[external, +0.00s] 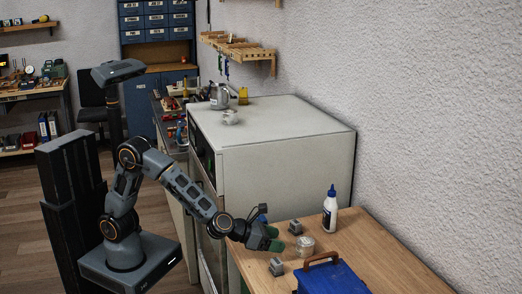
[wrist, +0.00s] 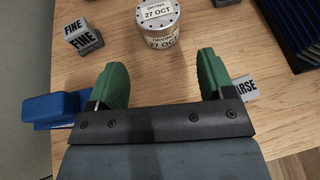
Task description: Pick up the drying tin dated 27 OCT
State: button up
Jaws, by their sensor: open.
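The drying tin (wrist: 158,24) is a small round silver tin with a perforated lid. Its labels read DRYING 27 OCT in the wrist view. It stands upright on the wooden bench, and it also shows in the external view (external: 306,246). My gripper (wrist: 162,62) has two green fingers spread wide with nothing between them. The tin lies ahead of the fingertips, roughly centred between them and apart from them. In the external view my gripper (external: 275,238) is just left of the tin, low over the bench.
A grey block marked FINE (wrist: 84,37) is left of the tin. Another block (wrist: 245,87), its label partly hidden, is by my right finger. A white glue bottle (external: 330,215) and blue toolbox (external: 335,278) flank the tin. A similar tin (external: 231,117) stands on the cabinet (external: 285,125).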

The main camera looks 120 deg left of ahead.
aim_at(303, 245)
jog(key=p+x, duration=0.1)
jog(key=x, duration=0.9)
jog(key=shift+a, duration=0.1)
jog(key=c, duration=0.7)
